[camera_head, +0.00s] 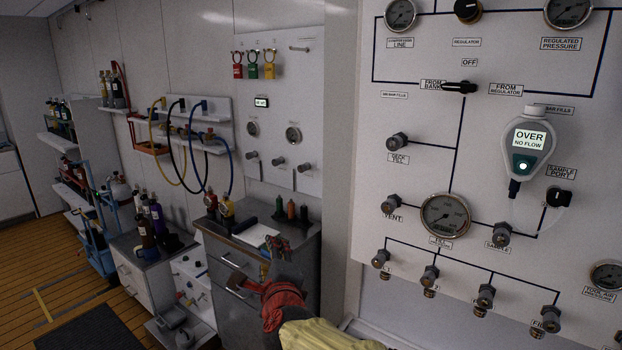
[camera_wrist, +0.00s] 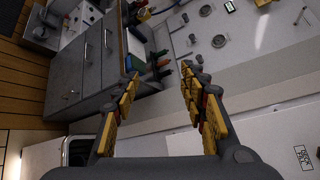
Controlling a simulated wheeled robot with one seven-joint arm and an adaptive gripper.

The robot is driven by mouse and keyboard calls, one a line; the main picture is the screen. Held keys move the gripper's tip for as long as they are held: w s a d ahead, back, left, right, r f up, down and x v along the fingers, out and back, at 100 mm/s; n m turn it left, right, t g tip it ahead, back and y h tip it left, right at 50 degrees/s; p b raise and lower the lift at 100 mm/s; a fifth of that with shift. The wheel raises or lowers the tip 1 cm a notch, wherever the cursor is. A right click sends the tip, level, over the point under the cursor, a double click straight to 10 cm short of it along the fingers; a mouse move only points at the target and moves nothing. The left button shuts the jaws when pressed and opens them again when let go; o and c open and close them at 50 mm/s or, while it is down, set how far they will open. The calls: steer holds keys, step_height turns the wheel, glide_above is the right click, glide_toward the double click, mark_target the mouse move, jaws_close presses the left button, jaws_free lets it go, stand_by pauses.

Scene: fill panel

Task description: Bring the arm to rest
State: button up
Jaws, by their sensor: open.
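My gripper (camera_head: 272,252) shows at the lower middle of the head view, beyond my red and yellow arm covering. It is in front of the grey drawer cabinet (camera_head: 222,262). In the wrist view my gripper (camera_wrist: 160,82) has its two yellow-padded fingers spread apart, with nothing between them. The cabinet also shows in the wrist view (camera_wrist: 84,72), beyond the fingers. I cannot tell the exact gap between the gripper and the cabinet.
The fill panel (camera_head: 420,110) with gauges, valves and a handheld meter (camera_head: 528,145) reading "OVER NO FLOW" stands close on the right. Shelves (camera_head: 195,109) line the left wall. Open floor (camera_head: 30,290) lies at left.

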steer(key=s+d+f+n+g+y+p, duration=0.1)
steer(key=s+d+f+n+g, duration=0.25)
steer(key=s+n, duration=0.55)
steer(key=s+d+f+n+g+p, duration=0.1)
steer(key=s+d+f+n+g, duration=0.1)
steer(key=s+f+n+g, duration=0.5)
steer(key=s+d+n+h+p, duration=0.3)
steer(key=s+d+n, duration=0.3)
steer(key=s+d, duration=0.7)
steer(key=s+d+r+m+h+p, duration=0.1)
steer(key=d+r, duration=0.4)
steer(key=d, duration=0.4)
steer(key=shift+s+r+m+t+h+p, duration=0.15)
steer(key=shift+s+m+t+h+p, duration=0.2)
steer(key=shift+t+h+p, duration=0.1)
steer(key=shift+o, duration=0.5)
